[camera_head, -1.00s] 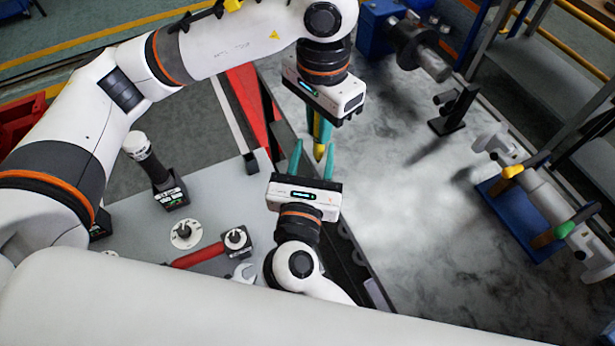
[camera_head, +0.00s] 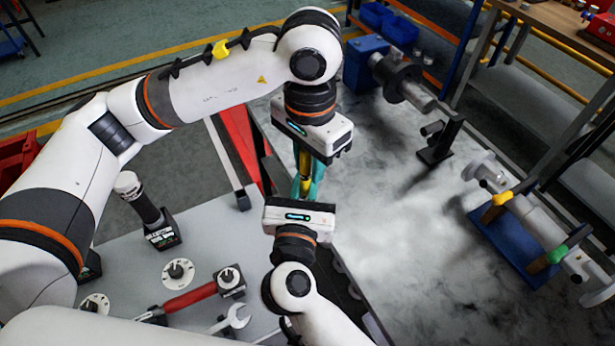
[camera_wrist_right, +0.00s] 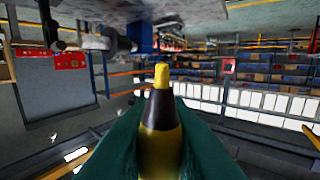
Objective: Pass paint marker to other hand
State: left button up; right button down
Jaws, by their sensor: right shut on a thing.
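The paint marker is yellow with a black collar. In the head view the marker (camera_head: 304,167) shows as a narrow yellow strip between the two facing grippers. My left gripper (camera_head: 307,160) comes from above, its teal fingers beside the marker's upper part; fingers overlap there, so I cannot tell whether it still grips. My right gripper (camera_head: 305,188) comes from below and is shut on the marker. In the right wrist view the marker (camera_wrist_right: 161,125) stands between its teal fingers, yellow tip pointing away from the hand. The left gripper is not discernible there.
A grey worktop holds a red-handled tool (camera_head: 190,298), a wrench (camera_head: 232,318) and a black cylindrical tool with a white top (camera_head: 145,205). A pale, stained surface lies at right, with a blue-based pump assembly (camera_head: 520,240) and a black bracket (camera_head: 437,145). Its middle is clear.

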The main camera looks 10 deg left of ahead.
pick_arm(q)
jog(key=o, duration=0.3)
jog(key=shift+r, duration=0.1)
